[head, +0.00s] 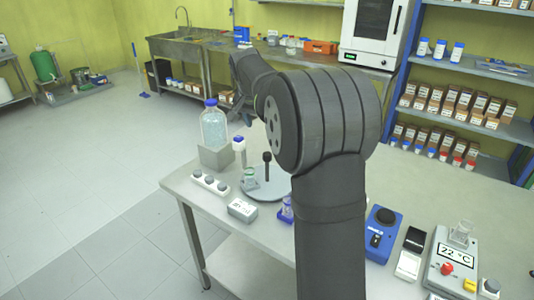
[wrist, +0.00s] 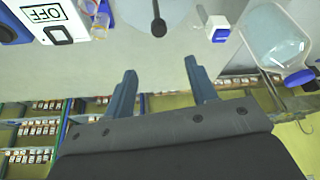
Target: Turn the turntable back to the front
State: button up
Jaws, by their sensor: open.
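The turntable (head: 272,190) is a flat, pale grey disc on the table in the head view, partly hidden by my arm. A black upright post with a thicker head (head: 267,158) stands at it, and a small glass jar (head: 249,178) sits on its left side. The post's dark head also shows at the top of the wrist view (wrist: 158,27). My gripper (wrist: 160,82) is open and empty, its two blue-grey fingers apart from the post. In the head view my arm hides most of the gripper.
A large blue-capped bottle (head: 213,128) stands in a grey holder (head: 215,157) behind left, with a small blue-capped bottle (head: 239,145) beside it. A knobbed strip (head: 209,183) and a small display box (head: 242,210) lie in front. A blue device (head: 381,232) stands right.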

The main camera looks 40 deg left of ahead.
aim_at(266, 155)
jog(key=x, duration=1.6)
jog(key=shift+w+f, duration=0.15)
jog(key=shift+f, duration=0.2)
grip_shut()
